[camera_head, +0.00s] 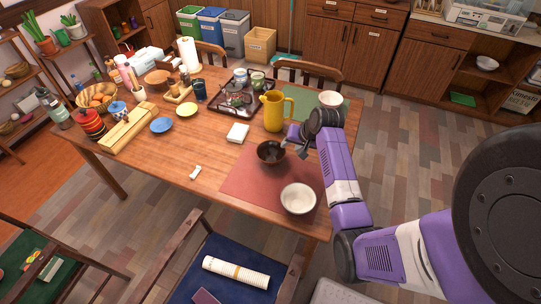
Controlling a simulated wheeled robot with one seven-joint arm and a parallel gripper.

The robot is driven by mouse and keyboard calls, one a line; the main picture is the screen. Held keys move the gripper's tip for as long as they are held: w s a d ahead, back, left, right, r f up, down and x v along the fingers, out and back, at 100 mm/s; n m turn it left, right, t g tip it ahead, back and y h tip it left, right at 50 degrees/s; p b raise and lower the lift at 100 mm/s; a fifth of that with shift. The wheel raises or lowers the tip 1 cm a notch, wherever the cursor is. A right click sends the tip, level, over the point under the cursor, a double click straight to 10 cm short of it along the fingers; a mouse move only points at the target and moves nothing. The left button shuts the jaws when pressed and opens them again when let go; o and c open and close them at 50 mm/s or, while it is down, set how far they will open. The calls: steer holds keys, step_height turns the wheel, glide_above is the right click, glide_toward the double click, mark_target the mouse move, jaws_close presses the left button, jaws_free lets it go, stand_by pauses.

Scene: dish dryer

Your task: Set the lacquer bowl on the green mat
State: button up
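The dark brown lacquer bowl (268,153) is upright over the far part of the red mat (243,181). I cannot tell whether it rests on the mat or is just above it. My gripper (289,146) is at the bowl's right rim, with its fingers close to or touching it. The fingers are small and partly hidden, so I cannot tell whether they are shut on the rim. The green mat (296,98) lies farther back on the table, partly hidden by the yellow jug and my arm.
A yellow jug (273,112) stands between the lacquer bowl and the green mat. A pale pinkish bowl (331,99) is at the green mat's right side. A white bowl (298,199) sits on the red mat's near part. A dark tray (230,108) with dishes is left of the jug.

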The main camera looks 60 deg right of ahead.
mark_target(284, 153)
steer(key=shift+a+x, duration=0.2)
steer(key=shift+x, duration=1.1)
steer(key=shift+a+x, duration=0.2)
steer(key=shift+x, duration=1.15)
steer(key=shift+a+x, duration=0.2)
steer(key=shift+x, duration=1.1)
steer(key=shift+f, duration=0.1)
jaws_close()
